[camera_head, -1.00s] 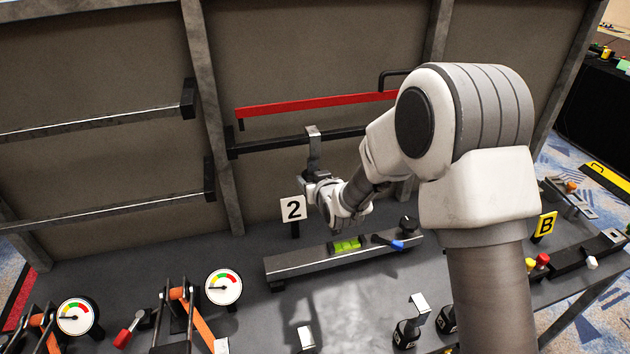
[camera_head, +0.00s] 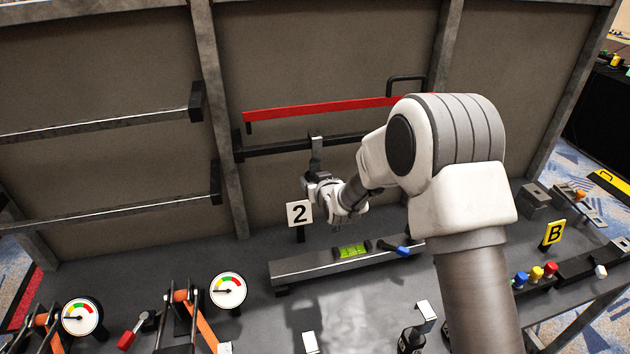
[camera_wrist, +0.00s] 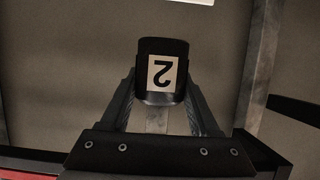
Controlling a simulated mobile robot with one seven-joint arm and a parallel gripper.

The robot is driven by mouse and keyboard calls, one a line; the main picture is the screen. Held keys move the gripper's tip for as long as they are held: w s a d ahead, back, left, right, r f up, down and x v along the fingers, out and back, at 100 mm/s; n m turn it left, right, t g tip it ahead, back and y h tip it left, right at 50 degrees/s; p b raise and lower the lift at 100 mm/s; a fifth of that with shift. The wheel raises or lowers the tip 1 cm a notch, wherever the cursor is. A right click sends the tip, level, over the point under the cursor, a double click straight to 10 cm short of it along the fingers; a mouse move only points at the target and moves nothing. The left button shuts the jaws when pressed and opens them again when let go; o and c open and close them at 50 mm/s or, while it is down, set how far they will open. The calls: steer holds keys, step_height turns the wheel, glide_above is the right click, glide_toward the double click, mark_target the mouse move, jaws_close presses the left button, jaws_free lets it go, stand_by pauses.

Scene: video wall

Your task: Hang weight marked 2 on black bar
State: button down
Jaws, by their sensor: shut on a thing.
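The black bar (camera_head: 265,149) runs across the back panel, below the red bar. My gripper (camera_head: 316,181) is shut on the dark weight, just below and in front of the black bar. In the wrist view, the weight (camera_wrist: 161,52) sits between the fingers of my gripper (camera_wrist: 160,92), its white label 2 upside down. The weight's metal hook (camera_head: 316,153) stands upright, its top at about the height of the bar. I cannot tell whether the hook rests on the bar.
A white sign marked 2 (camera_head: 299,213) stands just left of my gripper. A rail with a green level (camera_head: 351,250) lies below. The red bar (camera_head: 315,108) runs close above the black bar. Other weights (camera_head: 411,340) stand at the front. Gauges and clamps are at the left front.

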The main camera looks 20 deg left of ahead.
stand_by(0.4)
steer(key=shift+c, duration=0.4)
jaws_free()
steer(key=shift+o, duration=0.2)
steer(key=shift+s+f, duration=0.1)
steer(key=shift+f, duration=0.2)
steer(key=b+v, duration=0.2)
steer(key=v, duration=1.5)
steer(key=s+d+r+m+g+h, duration=0.1)
steer(key=s+d+r+h, duration=0.2)
steer(key=d, duration=0.5)
steer(key=s+d+r+m+g+h, duration=0.1)
steer(key=s+d+r+m, duration=0.1)
steer(key=d+r, duration=0.4)
steer(key=s+d+m+g+h, duration=0.1)
steer(key=s+d+g, duration=0.1)
steer(key=s+d, duration=0.4)
steer(key=s+d+r+m+g+h, duration=0.1)
steer(key=s+d+m+h, duration=0.1)
steer(key=s+d, duration=0.5)
steer(key=s, duration=0.6)
steer(key=shift+r+g, duration=0.25)
steer(key=shift+g, duration=0.15)
